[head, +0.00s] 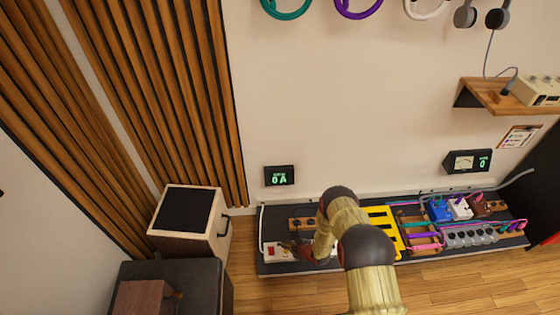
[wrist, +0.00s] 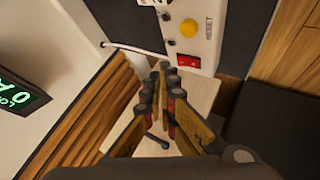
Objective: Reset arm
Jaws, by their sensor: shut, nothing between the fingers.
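My gripper (wrist: 160,72) is shut and empty in the wrist view, its two fingers close together. The fingertips show just below and left of a white power strip (wrist: 205,42) with a yellow button (wrist: 188,27) marked RESET and a red switch (wrist: 188,62). In the head view my gripper (head: 288,246) is beside or over the left end of the same white strip (head: 276,259), at the left of the dark board. My arm comes in from the bottom and hides part of the board. I cannot tell whether the fingers touch the strip.
A black display (head: 279,176) on the wall reads 0 A. A speaker-like box (head: 189,219) and a dark amp (head: 172,280) stand left of the board (head: 340,266). A yellow rack (head: 384,226), coloured plugs and cables lie right of my arm. Wooden floor is clear in front.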

